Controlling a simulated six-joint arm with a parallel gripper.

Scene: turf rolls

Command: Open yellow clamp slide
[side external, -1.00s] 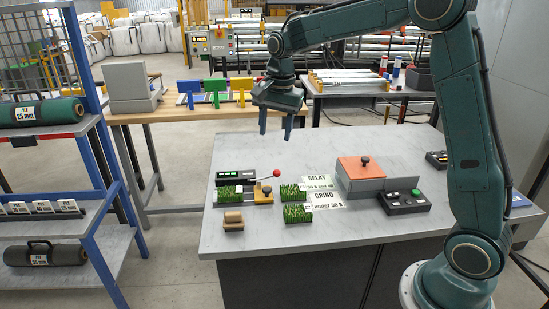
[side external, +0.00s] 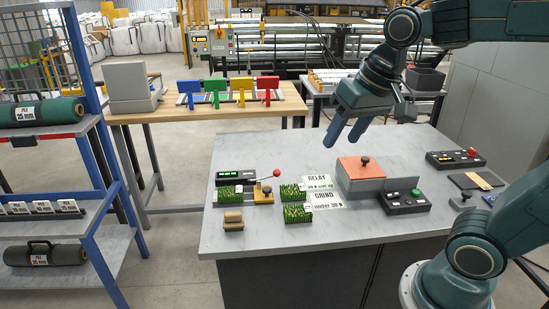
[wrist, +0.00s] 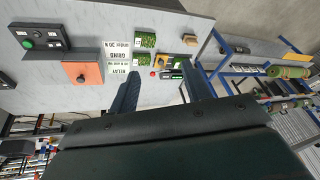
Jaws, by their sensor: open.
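On the wooden bench at the back left, a row of clamps stands with blue, green, yellow and red upright plates. The yellow clamp (side external: 240,91) is between the green clamp (side external: 215,90) and the red clamp (side external: 267,88). My gripper (side external: 343,137) is open and empty, pointing down above the grey table near the orange-lidded box, to the right of and well apart from the yellow clamp. Both blue fingers also show in the wrist view (wrist: 163,82), with nothing between them. I cannot make out the yellow clamp's slide position.
The grey table (side external: 235,165) carries a yellow-based tester (side external: 263,197) with a red-knobbed lever, several turf samples, an orange-lidded box (side external: 362,175) and a green-button panel (side external: 404,203). A blue rack (side external: 85,130) with rolls stands left. The grey table's back left is clear.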

